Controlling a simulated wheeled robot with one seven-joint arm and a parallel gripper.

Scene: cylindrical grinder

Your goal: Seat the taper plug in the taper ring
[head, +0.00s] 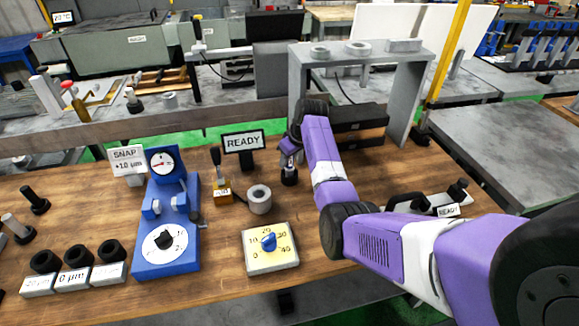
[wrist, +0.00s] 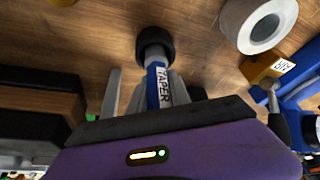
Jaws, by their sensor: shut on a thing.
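The taper plug (wrist: 158,85) has a blue body with a TAPER label and a black round end. My gripper (wrist: 150,78) is shut on its body, with a grey finger on each side. The black end points down toward the wooden bench; I cannot tell whether it touches it. In the head view my gripper (head: 291,152) is low over the bench, with the plug's black end (head: 290,178) below. The taper ring (head: 260,199) is a grey ring with a round bore, lying empty to the left and nearer. It also shows in the wrist view (wrist: 246,33), upper right.
A brass AIR block (head: 223,192) with a lever stands left of the ring. A blue gauge (head: 170,220) is further left. The READY sign (head: 243,143) stands behind. A grey shelf (head: 421,90) stands behind my arm.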

